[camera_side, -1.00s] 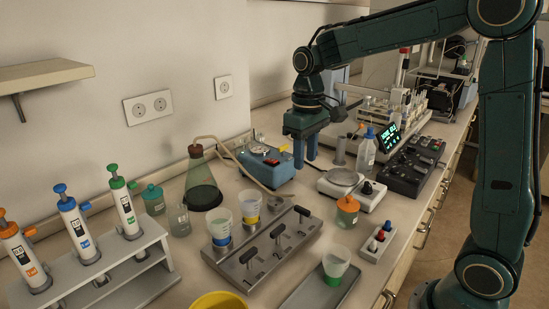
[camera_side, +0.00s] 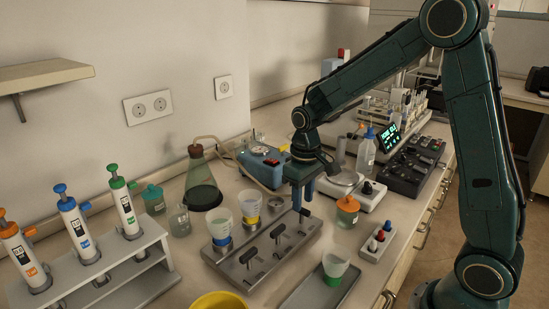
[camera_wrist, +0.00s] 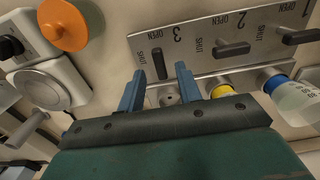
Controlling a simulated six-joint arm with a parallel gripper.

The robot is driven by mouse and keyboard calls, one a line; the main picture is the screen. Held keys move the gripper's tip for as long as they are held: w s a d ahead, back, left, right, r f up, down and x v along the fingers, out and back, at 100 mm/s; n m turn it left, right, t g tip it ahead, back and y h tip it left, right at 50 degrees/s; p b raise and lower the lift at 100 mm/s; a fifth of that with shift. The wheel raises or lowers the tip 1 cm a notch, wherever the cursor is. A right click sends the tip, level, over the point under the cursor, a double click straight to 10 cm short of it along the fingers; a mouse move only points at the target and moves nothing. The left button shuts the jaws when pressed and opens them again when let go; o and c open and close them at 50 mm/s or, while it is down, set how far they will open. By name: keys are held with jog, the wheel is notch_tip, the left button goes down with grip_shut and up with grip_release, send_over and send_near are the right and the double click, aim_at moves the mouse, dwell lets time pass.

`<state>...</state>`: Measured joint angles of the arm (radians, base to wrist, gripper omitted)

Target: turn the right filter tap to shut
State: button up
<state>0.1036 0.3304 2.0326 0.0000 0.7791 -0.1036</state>
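The grey filter manifold (camera_side: 262,262) has three black taps in a row. The right tap (camera_wrist: 158,63), beside the number 3, has its handle lying across the panel. The middle tap (camera_wrist: 232,48) and left tap (camera_wrist: 301,37) have handles lying along the panel. My gripper (camera_side: 303,202) is over the right end of the manifold, its fingers pointing down. In the wrist view my gripper (camera_wrist: 160,69) is open, and the right tap's handle shows between its two blue fingertips. I cannot tell whether the fingers touch it.
Cups with a yellow ring (camera_side: 249,206) and a blue ring (camera_side: 221,228) stand behind the manifold. A tray with a green-bottomed cup (camera_side: 335,265) lies in front.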

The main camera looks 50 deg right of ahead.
aim_at(302, 215)
jog(key=shift+f, duration=1.1)
grip_shut()
